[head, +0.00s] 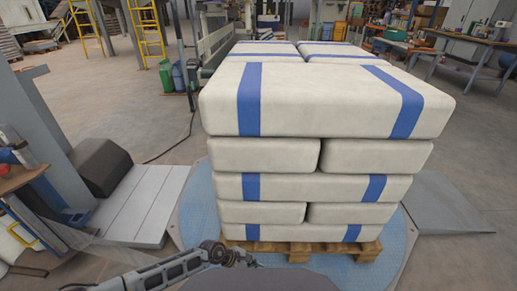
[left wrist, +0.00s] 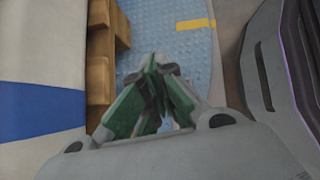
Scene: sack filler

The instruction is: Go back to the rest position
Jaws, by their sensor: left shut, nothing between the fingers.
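My left gripper (head: 250,261) is low at the bottom of the head view, in front of the pallet. Its arm comes in from the lower left. In the left wrist view the green fingers (left wrist: 155,70) meet at their tips, shut and empty, above the blue plate. They are apart from the sack stack at the left of that view. My right gripper is not in either view.
White sacks with blue bands (head: 325,100) are stacked several layers high on a wooden pallet (head: 300,252). The pallet stands on a round blue plate (head: 200,215). A grey ramp (head: 440,205) is at the right. White slats (head: 140,205) and a dark box are at the left.

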